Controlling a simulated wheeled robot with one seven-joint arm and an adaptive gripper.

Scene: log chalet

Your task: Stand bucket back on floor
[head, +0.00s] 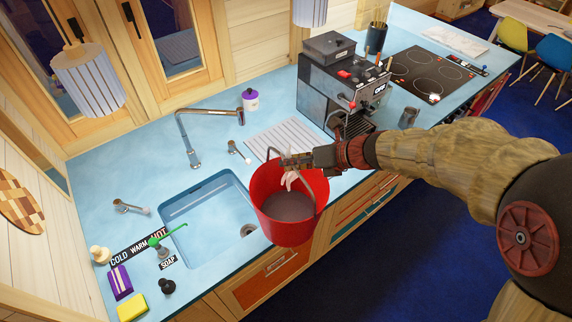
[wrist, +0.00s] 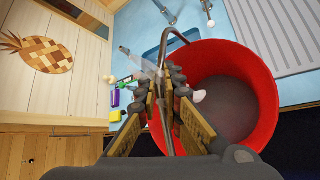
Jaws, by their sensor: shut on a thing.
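The red bucket (head: 268,222) hangs roughly upright at the front edge of the counter, overlapping the sink's right side in the head view. Its grey metal handle (wrist: 182,38) is raised and runs between my jaws. My gripper (head: 288,162) is shut on that handle, above the bucket's rim. In the wrist view the bucket (wrist: 262,80) lies just right of my gripper (wrist: 165,82). The inside looks grey-brown; I cannot tell whether that is contents or the bottom. A small pale thing (wrist: 199,96) shows by the jaws. The blue floor (head: 400,260) lies below the counter.
The blue counter (head: 100,185) holds a sink (head: 200,203), a tap (head: 187,135), a white ridged drainer (head: 285,133) and a coffee machine (head: 325,95). A hob (head: 430,72) is further right. Floor in front of the cabinets is clear.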

